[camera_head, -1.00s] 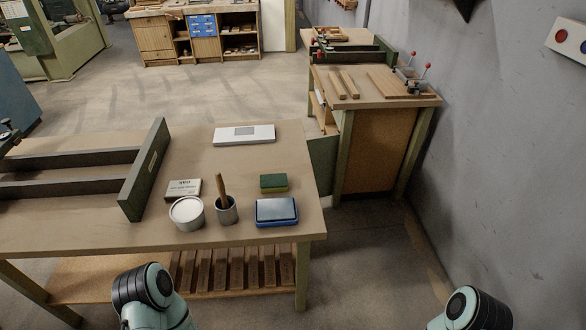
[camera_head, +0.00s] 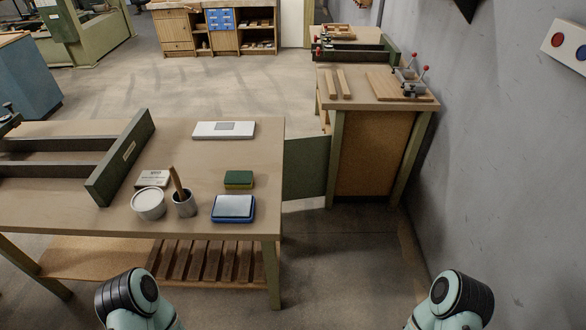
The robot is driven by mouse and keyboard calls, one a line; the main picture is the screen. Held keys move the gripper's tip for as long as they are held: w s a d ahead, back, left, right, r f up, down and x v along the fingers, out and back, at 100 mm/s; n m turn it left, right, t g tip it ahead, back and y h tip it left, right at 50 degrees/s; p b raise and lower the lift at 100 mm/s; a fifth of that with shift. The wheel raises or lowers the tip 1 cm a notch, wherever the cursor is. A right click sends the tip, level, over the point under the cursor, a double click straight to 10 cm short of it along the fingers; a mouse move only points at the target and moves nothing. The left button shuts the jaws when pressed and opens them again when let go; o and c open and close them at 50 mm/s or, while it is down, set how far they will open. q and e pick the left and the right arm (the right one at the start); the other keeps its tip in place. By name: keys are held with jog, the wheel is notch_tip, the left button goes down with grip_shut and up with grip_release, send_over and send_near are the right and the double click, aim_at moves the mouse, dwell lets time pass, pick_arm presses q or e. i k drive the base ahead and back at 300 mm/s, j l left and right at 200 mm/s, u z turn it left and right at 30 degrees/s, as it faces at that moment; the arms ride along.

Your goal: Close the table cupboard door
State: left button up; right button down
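A dark green door panel (camera_head: 306,168) stands out to the left from the left front edge of the wooden cupboard table (camera_head: 372,150) at the back right. It looks open. Its left end is partly hidden behind the near workbench. The cupboard's tan side panel faces me, and its opening is mostly out of sight. My two arms show only as rounded teal and black joints at the bottom edge. Neither gripper is in view.
The near workbench (camera_head: 262,205) fills the left, with a tub (camera_head: 148,204), a brush pot (camera_head: 184,204), a sponge (camera_head: 238,179) and a blue-rimmed pad (camera_head: 233,208). A grey wall (camera_head: 500,160) bounds the right. Bare floor (camera_head: 345,265) lies between.

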aim_at(306, 159)
jog(key=i+l+z, duration=0.1)
jog(key=i+l, duration=0.3)
jog(key=l, duration=0.2)
jog(key=i+l, duration=0.2)
jog(key=i, duration=0.2)
jog(key=i+l, duration=0.25)
jog(key=i, duration=0.15)
jog(key=i+l, duration=0.2)
jog(key=i, duration=0.25)
jog(key=i+u, duration=0.2)
jog(key=u, duration=0.2)
jog(key=i+u, duration=0.2)
jog(key=u, duration=0.25)
jog(key=i+l+u, duration=0.2)
jog(key=u, duration=0.2)
jog(key=i+l+u, duration=0.15)
jog(key=u, duration=0.25)
jog(key=i+l+u, duration=0.15)
jog(key=u, duration=0.3)
jog(key=i+l+u, duration=0.1)
jog(key=l+u, duration=0.3)
jog(key=i+l+u, duration=0.15)
jog(key=l+u, duration=0.2)
